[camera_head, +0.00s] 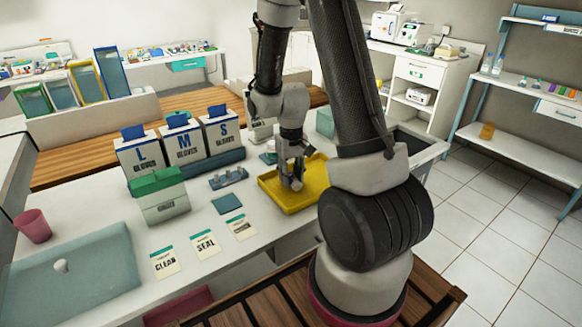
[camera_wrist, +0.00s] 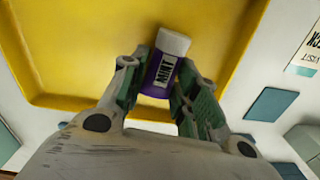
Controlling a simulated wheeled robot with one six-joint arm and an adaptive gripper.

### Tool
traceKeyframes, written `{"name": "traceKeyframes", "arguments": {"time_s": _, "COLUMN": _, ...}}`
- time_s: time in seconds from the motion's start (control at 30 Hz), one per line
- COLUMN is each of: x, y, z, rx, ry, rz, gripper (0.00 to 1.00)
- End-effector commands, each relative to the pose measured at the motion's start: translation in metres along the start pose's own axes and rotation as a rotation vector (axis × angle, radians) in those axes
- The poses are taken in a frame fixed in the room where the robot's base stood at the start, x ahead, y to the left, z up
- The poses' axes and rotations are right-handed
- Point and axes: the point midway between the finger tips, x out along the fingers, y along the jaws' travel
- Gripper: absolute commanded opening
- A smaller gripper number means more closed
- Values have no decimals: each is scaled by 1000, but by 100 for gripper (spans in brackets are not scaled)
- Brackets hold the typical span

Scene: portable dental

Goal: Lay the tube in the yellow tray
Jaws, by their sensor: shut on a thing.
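The yellow tray (camera_head: 291,205) lies on the white counter, right of its middle in the head view. In the wrist view its yellow floor and rim (camera_wrist: 75,103) fill most of the background. My gripper (camera_head: 292,182) is over the tray. In the wrist view my gripper (camera_wrist: 160,88) is shut on a small purple tube (camera_wrist: 161,75) with a white cap and a white label reading "MINT". The tube is between the two green finger pads. I cannot tell whether it touches the tray floor. In the head view the tube is mostly hidden by the gripper.
Glove boxes (camera_head: 180,146) marked L, M and S stand at the back left of the tray. A blue-grey square (camera_head: 227,203) and cards (camera_head: 205,245) lie left of it. A green-lidded box (camera_head: 159,196) stands further left. A blue-grey mat (camera_head: 95,280) lies at front left.

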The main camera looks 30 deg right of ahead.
Motion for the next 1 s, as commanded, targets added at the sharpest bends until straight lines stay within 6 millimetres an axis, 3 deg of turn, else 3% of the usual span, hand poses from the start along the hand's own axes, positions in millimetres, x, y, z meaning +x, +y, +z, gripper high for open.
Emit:
{"name": "traceKeyframes", "arguments": {"time_s": 0.43, "x": 9, "y": 0, "z": 0, "rx": 0, "ry": 0, "rz": 0, "gripper": 8}}
{"name": "traceKeyframes", "arguments": {"time_s": 0.47, "x": 8, "y": 0, "z": 0, "rx": 0, "ry": 0, "rz": 0, "gripper": 32}}
{"name": "traceKeyframes", "arguments": {"time_s": 0.6, "x": 8, "y": 0, "z": 0, "rx": 0, "ry": 0, "rz": 0, "gripper": 56}}
{"name": "traceKeyframes", "arguments": {"time_s": 1.0, "x": 1, "y": 0, "z": -1, "rx": 0, "ry": 3, "rz": 0, "gripper": 56}}
